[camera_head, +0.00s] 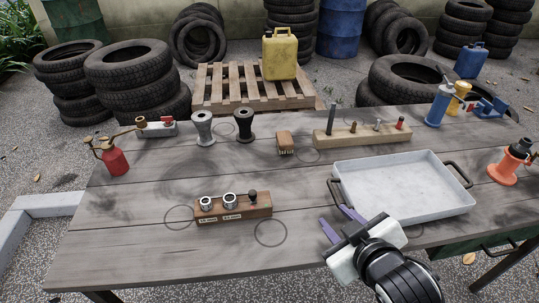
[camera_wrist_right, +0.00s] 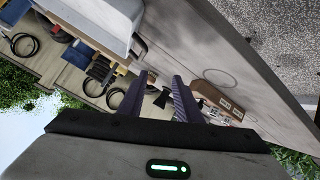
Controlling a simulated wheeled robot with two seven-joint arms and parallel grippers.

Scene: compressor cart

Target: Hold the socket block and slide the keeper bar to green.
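The socket block (camera_head: 233,215) is a reddish-brown wooden block on the near-middle of the table. It carries two chrome-rimmed round sockets, a black knob (camera_head: 253,195) at its right end and two pale labels on its front. I cannot make out a separate keeper bar or any green mark. My right gripper (camera_head: 335,214) is to the right of the block, apart from it, with its purple fingers spread and nothing between them. In the right wrist view the gripper (camera_wrist_right: 164,77) is open, and the block (camera_wrist_right: 213,97) shows beyond its right finger. My left gripper is not in view.
A white tray (camera_head: 400,202) with dark handles stands just beyond my right gripper. A wooden stand with pins (camera_head: 345,135), a brush (camera_head: 286,144), two spools (camera_head: 203,127), a red oil can (camera_head: 115,161) and an orange jack (camera_head: 507,172) stand around. The table's front left is clear.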

